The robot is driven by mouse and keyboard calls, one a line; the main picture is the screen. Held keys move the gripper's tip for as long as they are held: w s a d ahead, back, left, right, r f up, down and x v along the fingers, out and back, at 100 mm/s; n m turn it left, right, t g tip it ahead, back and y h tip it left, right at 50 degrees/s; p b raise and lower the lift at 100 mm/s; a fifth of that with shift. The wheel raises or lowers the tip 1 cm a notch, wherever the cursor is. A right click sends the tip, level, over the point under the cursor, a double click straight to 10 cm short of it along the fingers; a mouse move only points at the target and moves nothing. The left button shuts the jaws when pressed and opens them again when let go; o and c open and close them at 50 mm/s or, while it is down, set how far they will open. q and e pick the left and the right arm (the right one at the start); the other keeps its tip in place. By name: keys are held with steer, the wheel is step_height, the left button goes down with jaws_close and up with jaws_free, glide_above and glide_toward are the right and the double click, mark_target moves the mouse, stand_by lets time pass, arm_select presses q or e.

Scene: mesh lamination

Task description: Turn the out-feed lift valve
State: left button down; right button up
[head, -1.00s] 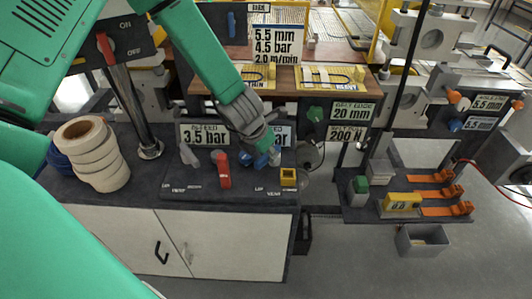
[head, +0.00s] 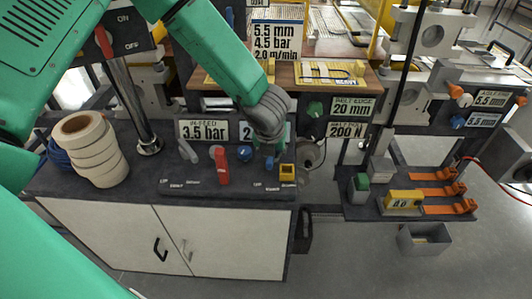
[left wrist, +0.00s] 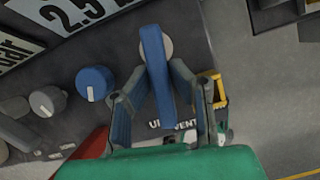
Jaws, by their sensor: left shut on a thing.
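The out-feed lift valve is a blue lever (left wrist: 153,55) on a pale round hub, in the middle of the left wrist view, above printed lettering that ends in "VENT". My left gripper (left wrist: 160,85) has one finger on each side of the lever and is shut on it. In the head view the left gripper (head: 269,150) reaches down to the right part of the bench panel and hides most of the lever. A blue knob (head: 245,153) sits just left of it; it also shows in the left wrist view (left wrist: 95,84). My right gripper is not in view.
A red lever (head: 222,166) stands upright left of the blue knob, under the 3.5 bar sign (head: 203,131). A yellow block (head: 287,172) is close on the right of my gripper. White rolls (head: 93,150) stand at the bench's left, beside a metal post (head: 133,105).

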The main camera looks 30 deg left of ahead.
arm_select(q)
steer(key=shift+w+d+n+y+b, duration=0.2)
steer(key=shift+n+y+b, duration=0.15)
steer(key=shift+n, duration=0.55)
steer(key=shift+w+d+n+g+y, duration=0.15)
steer(key=shift+n+g+y, duration=0.2)
steer(key=shift+n, duration=0.65)
steer(key=n, duration=0.1)
steer(key=n+g+b, duration=0.1)
steer(key=shift+w+d+n+y, duration=0.25)
steer(key=shift+d+n+y, duration=0.05)
steer(key=shift+d, duration=0.05)
steer(key=shift+w+d+r+n+g+y, duration=0.15)
steer(key=shift+w+n+g, duration=0.1)
steer(key=shift+n, duration=0.6)
steer(key=shift+w+f+n+g+y, duration=0.1)
steer(key=shift+w+n+g+y, duration=0.1)
steer(key=shift+n, duration=0.65)
steer(key=c, duration=1.5)
jaws_free()
